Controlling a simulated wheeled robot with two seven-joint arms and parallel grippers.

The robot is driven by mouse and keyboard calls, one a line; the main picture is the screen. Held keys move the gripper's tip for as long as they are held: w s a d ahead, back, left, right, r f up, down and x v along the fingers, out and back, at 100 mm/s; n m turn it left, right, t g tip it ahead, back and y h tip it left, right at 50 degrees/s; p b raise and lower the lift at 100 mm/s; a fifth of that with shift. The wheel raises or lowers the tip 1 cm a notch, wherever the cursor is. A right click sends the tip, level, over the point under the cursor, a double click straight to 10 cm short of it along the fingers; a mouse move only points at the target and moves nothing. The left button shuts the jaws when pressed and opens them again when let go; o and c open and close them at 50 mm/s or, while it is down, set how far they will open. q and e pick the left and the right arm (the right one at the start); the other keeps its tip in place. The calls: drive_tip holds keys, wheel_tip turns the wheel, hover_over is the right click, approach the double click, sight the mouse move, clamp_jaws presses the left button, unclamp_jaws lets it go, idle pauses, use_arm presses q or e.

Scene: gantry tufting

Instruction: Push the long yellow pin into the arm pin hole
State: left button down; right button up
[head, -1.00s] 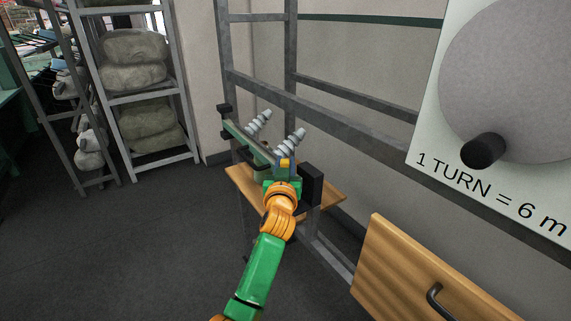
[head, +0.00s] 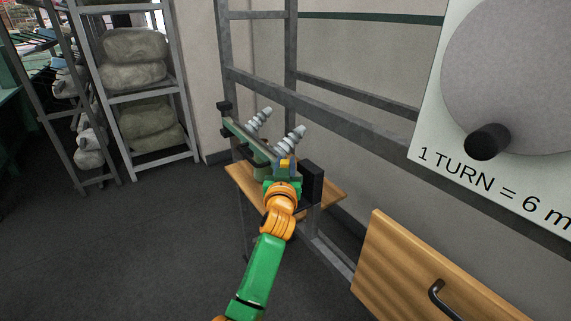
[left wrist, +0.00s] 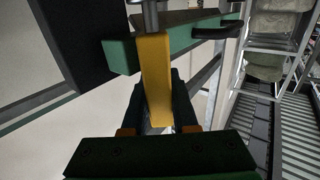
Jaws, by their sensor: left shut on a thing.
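The long yellow pin (head: 285,163) shows as a small yellow block at my left gripper (head: 282,181). In the left wrist view the yellow pin (left wrist: 155,75) stands between the dark fingers of my left gripper (left wrist: 159,100), which is shut on it. The pin's far end is at the green arm (left wrist: 120,54), beside a grey metal rod (left wrist: 150,14). The green arm (head: 243,136) also shows in the head view, running up and left from the gripper. The arm pin hole is hidden, so I cannot tell how far in the pin is. My right gripper is out of view.
Two ribbed grey insulator-like pieces (head: 290,141) stand just behind the gripper. A black block (head: 312,183) is close on its right. A wooden shelf (head: 328,193) lies below, and a grey frame (head: 330,102) runs behind. A handled wooden panel (head: 395,270) is at lower right.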

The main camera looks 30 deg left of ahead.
use_arm(q)
drive_tip(key=shift+s+f+b, duration=0.1)
drive_tip(key=shift+f+b, duration=0.75)
drive_tip(key=shift+f, duration=0.2)
idle(0.4)
drive_tip(key=shift+w+r, duration=0.2)
drive_tip(key=shift+r, duration=0.1)
idle(1.4)
drive_tip(key=shift+f, duration=0.25)
idle(0.3)
drive_tip(key=c, duration=0.9)
unclamp_jaws()
drive_tip(key=o, duration=0.3)
drive_tip(key=shift+s+a, duration=0.1)
drive_tip(key=shift+s, duration=0.1)
drive_tip(key=shift+f, duration=0.1)
